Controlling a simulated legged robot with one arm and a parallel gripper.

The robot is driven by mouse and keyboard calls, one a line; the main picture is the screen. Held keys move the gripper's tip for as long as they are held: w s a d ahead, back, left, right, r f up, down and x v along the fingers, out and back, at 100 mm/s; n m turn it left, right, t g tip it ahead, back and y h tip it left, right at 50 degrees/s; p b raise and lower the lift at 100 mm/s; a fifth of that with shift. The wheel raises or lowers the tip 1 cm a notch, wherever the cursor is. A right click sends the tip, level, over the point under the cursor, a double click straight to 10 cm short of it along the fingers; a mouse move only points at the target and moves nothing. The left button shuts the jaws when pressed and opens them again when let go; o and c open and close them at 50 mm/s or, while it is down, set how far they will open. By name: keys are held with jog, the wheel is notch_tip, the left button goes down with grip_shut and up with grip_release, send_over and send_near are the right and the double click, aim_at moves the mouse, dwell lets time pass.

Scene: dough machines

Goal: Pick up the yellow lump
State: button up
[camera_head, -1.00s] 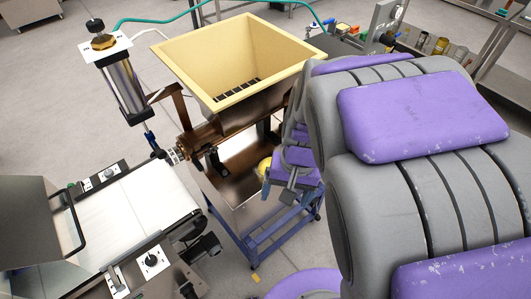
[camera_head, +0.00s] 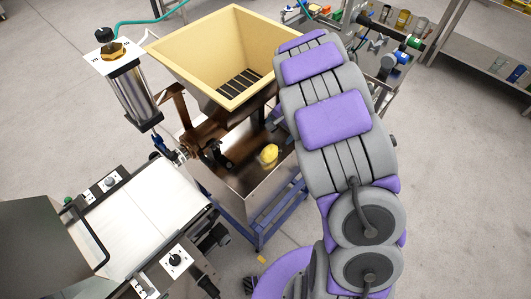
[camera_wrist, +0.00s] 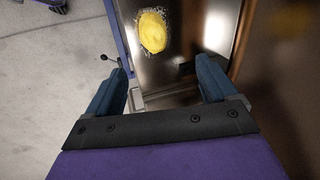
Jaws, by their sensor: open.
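The yellow lump (camera_head: 269,155) lies on the flat metal top of the machine stand (camera_head: 240,185), below the cream hopper. In the wrist view the lump (camera_wrist: 153,32) is rounded and lies beyond the fingertips, near the top of the picture, slightly left of centre. My gripper (camera_wrist: 160,82) is open and empty, its two blue fingers apart. The lump is not between the fingers. In the head view my arm reaches in from the right and hides most of the gripper behind it.
The cream hopper (camera_head: 205,62) stands over the metal top, with brown machine parts beneath it. A conveyor with a white belt (camera_head: 145,215) is at the lower left. A metal cylinder (camera_head: 131,90) stands left of the hopper. Shelves with jars are at the upper right.

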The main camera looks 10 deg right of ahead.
jog(key=b, duration=0.1)
send_near(276, 149)
jog(key=a+f, duration=0.1)
jog(key=w+a+f, duration=0.1)
jog(key=a+f, duration=0.1)
jog(key=a+f+b, duration=0.1)
jog(key=shift+w+a+f, duration=0.15)
jog(key=shift+w+f, duration=0.1)
jog(key=shift+f, duration=0.15)
jog(key=f, duration=0.1)
jog(key=d+f, duration=0.1)
jog(key=d+f+b, duration=0.1)
jog(key=f, duration=0.1)
jog(key=shift+w+d+f, duration=0.1)
jog(key=shift+w, duration=0.15)
jog(key=shift+w+f, duration=0.1)
jog(key=shift+f, duration=0.2)
jog(key=shift+a+f, duration=0.15)
jog(key=shift+a, duration=1)
jog(key=shift+c, duration=1.1)
jog(key=shift+d, duration=0.85)
jog(key=c, duration=0.6)
jog(key=shift+c, duration=0.8)
jog(key=shift+a, duration=0.6)
jog(key=shift+c, duration=1.4)
